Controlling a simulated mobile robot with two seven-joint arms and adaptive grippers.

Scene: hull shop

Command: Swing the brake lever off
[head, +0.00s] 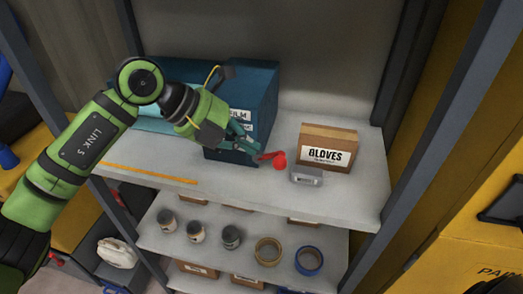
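The brake lever is a short red arm with a round red knob (280,160). It sticks out to the right at the lower front of a teal box-like unit (262,90) with a white label that seems to read "FILM". My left gripper (250,150) is in front of this unit, its fingertips close to the inner end of the red arm. I cannot tell whether the fingers touch the lever or how far apart they are. The gripper and wrist hide part of the unit's front. My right gripper is out of view.
A brown "GLOVES" box (327,147) and a small grey block (306,176) stand right of the knob on the upper shelf (345,203). A yellow-orange strip (150,174) lies along its front left. Jars and tape rolls (308,261) sit below. A grey post (432,130) bounds the right.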

